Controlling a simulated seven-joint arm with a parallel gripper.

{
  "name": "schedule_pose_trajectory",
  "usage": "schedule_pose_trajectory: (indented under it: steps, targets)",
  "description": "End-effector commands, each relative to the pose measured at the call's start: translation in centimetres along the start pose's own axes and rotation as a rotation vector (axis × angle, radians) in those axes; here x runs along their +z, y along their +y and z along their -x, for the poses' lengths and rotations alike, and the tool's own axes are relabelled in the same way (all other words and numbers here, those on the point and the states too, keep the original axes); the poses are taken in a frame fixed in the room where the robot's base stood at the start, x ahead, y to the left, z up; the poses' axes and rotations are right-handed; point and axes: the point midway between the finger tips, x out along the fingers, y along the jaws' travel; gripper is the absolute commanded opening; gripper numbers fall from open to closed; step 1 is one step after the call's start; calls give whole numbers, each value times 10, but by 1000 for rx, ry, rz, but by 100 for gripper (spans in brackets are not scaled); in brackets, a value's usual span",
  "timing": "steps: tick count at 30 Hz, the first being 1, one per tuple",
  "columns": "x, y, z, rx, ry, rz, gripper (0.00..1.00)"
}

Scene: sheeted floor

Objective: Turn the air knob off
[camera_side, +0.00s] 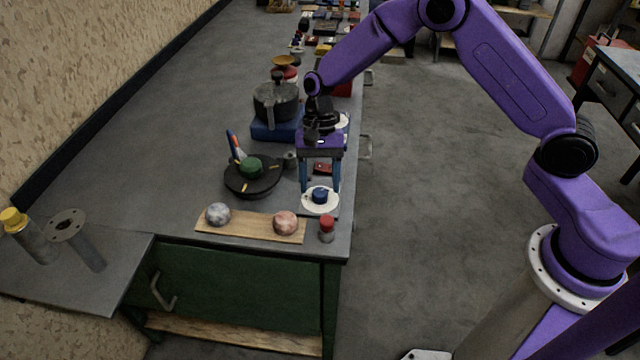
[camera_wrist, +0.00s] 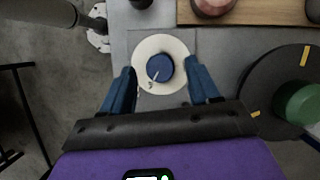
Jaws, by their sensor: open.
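The air knob (camera_side: 320,194) is a small blue cylinder with a white pointer mark, on a round white dial plate near the bench's front right corner. In the wrist view, the blue knob (camera_wrist: 159,68) sits in the middle of the white plate (camera_wrist: 146,48), its pale mark toward the lower left. My gripper (camera_side: 320,187) points down above the dial, its blue fingers apart. In the wrist view, my gripper (camera_wrist: 160,80) shows one finger on each side of the knob, with gaps and no visible contact. The exact height of the fingertips over the plate is hard to tell.
A wooden board (camera_side: 250,225) with two round stones lies left of the dial. A red-topped cylinder (camera_side: 327,229) stands in front. A dark pan (camera_side: 252,182) with a green knob-like piece is left. A pot (camera_side: 276,101) on a blue block stands behind. Open floor lies right of the bench.

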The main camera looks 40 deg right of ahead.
Motion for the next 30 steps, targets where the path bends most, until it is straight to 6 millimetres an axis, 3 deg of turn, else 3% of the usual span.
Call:
schedule_pose_trajectory:
  steps: [6, 14, 19, 20, 30]
  targets:
    - [0, 1, -13, 0, 1, -1, 61]
    - [0, 0, -14, 0, 1, 0, 61]
    - [0, 0, -14, 0, 1, 0, 9]
    - [0, 0, -14, 0, 1, 0, 4]
    - [1, 0, -14, 16, -1, 37, 5]
